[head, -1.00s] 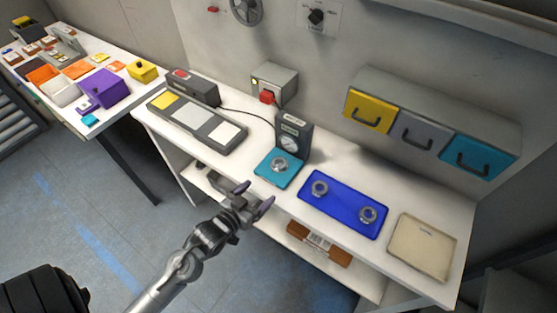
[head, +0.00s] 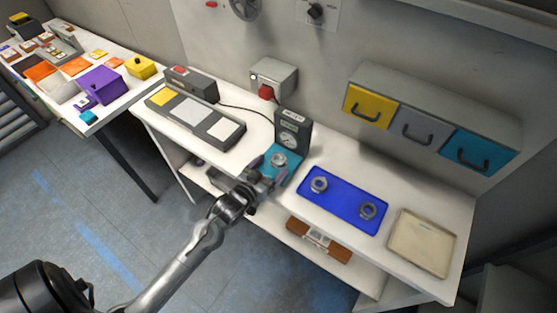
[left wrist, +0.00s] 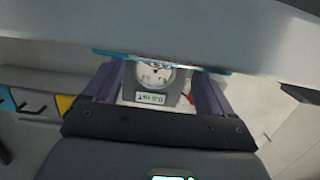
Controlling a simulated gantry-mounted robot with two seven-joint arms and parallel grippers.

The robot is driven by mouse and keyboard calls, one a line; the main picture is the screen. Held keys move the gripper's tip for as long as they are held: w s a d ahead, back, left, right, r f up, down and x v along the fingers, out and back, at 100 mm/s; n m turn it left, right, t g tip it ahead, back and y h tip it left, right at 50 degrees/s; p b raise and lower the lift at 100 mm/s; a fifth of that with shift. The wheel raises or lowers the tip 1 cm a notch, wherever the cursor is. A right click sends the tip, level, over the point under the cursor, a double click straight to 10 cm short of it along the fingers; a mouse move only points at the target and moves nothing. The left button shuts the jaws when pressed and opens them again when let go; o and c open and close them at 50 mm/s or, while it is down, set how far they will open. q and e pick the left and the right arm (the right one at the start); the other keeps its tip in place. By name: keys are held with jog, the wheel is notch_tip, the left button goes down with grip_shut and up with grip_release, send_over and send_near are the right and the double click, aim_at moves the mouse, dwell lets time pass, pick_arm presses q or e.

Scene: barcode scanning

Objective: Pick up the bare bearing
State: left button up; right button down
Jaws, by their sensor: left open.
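A grey ring-shaped bearing (head: 279,159) sits on the teal plate (head: 291,172) in front of the dial gauge (head: 290,137). My left gripper (head: 266,172) is open at the near-left edge of that plate, with its fingers close to the bearing; I cannot tell whether they touch it. In the left wrist view, the purple fingers (left wrist: 158,90) are spread and the gauge dial (left wrist: 155,74) shows between them. The bearing is not clear there. Two similar bearings, a left one (head: 319,184) and a right one (head: 368,211), sit on the blue tray (head: 342,204). My right gripper is not in view.
A beige tray (head: 422,246) lies at the bench's right end. A dark panel with yellow and white pads (head: 194,118) lies to the left. The gauge stands right behind the plate. Coloured drawers (head: 420,130) are on the wall.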

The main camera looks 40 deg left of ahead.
aim_at(279, 160)
pick_arm(q)
jog(key=shift+w+a+f, duration=0.1)
jog(key=shift+w, duration=0.6)
jog(key=shift+w+a+f, duration=0.1)
jog(key=shift+w, duration=0.55)
jog(key=c, duration=1.2)
jog(key=shift+c, duration=0.7)
jog(key=shift+r, duration=0.1)
